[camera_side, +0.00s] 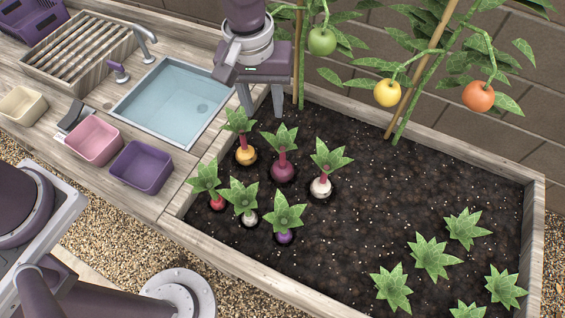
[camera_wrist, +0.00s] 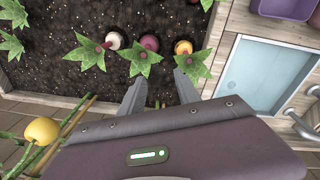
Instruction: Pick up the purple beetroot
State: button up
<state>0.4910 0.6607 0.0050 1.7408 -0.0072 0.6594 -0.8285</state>
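The purple beetroot, a dark magenta-purple root (camera_side: 283,172) with a red stem and green leaves, sits part-buried upright in the soil, in the middle of the back row. It also shows in the wrist view (camera_wrist: 149,42), with its leaves partly in front of it. A smaller bright purple root (camera_side: 284,237) sits in the front row. My gripper (camera_side: 262,108) is open and empty, above the bed's back left corner, behind the beetroot and apart from it. In the wrist view its two fingers (camera_wrist: 159,80) point toward the back row.
A yellow root (camera_side: 245,156) and a white root (camera_side: 320,188) flank the beetroot closely. A red root (camera_side: 217,203) and a small white root (camera_side: 250,218) stand in front. Tomato plants with stakes (camera_side: 418,75) rise behind. A sink (camera_side: 175,100) is left; bare soil (camera_side: 385,190) lies right.

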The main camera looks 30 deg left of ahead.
send_over(282, 159)
jog(key=shift+n+g, duration=0.4)
jog(key=f, duration=0.9)
jog(key=shift+w+a+f, duration=0.15)
jog(key=shift+a, duration=0.05)
jog(key=f, duration=0.6)
jog(key=shift+w+d+f, duration=0.1)
jog(key=shift+w+f, duration=0.1)
jog(key=shift+f, duration=0.2)
grip_shut()
